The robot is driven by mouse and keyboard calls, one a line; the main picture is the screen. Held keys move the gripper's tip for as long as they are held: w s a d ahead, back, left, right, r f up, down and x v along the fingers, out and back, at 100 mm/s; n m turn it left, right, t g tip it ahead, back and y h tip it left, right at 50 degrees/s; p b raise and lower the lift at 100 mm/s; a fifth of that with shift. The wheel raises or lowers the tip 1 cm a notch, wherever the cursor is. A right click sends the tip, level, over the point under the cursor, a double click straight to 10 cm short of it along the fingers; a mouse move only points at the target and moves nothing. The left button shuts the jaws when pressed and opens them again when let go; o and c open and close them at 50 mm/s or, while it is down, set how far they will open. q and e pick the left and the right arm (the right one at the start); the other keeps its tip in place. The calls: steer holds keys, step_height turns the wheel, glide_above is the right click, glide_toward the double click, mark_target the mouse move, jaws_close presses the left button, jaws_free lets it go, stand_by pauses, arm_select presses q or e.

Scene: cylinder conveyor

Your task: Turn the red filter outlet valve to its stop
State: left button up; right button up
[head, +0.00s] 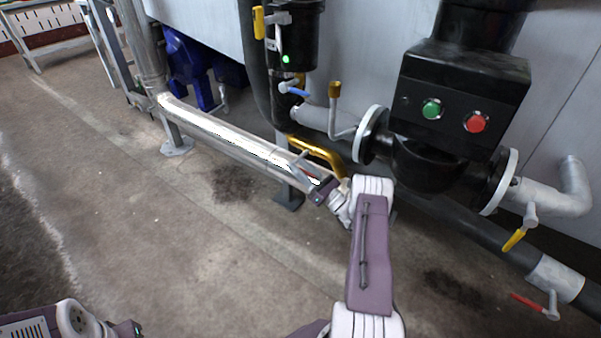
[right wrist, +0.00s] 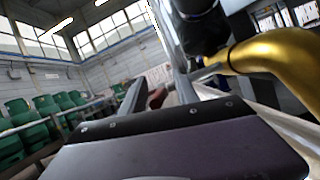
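A small red valve handle (head: 311,175) shows at the right end of the shiny pipe, under the bent yellow pipe. My right gripper (head: 308,170) is at this handle, and its body partly covers the spot. In the right wrist view a blurred reddish end (right wrist: 157,97) shows between the two grey fingers of my right gripper (right wrist: 158,92). The fingers stand apart, with gaps beside the red end; contact cannot be made out. Part of my left arm shows at the lower left of the head view, with its fingers out of sight.
The yellow pipe (head: 318,150) passes close to my right gripper and fills the right of the wrist view (right wrist: 275,55). Another red-handled valve (head: 528,302) is at the lower right. A black box with green and red buttons (head: 455,100) is above. The floor at left is clear.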

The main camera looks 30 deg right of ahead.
steer(key=shift+w+a+r, duration=0.1)
steer(key=shift+w, duration=0.05)
jaws_close()
stand_by(1.4)
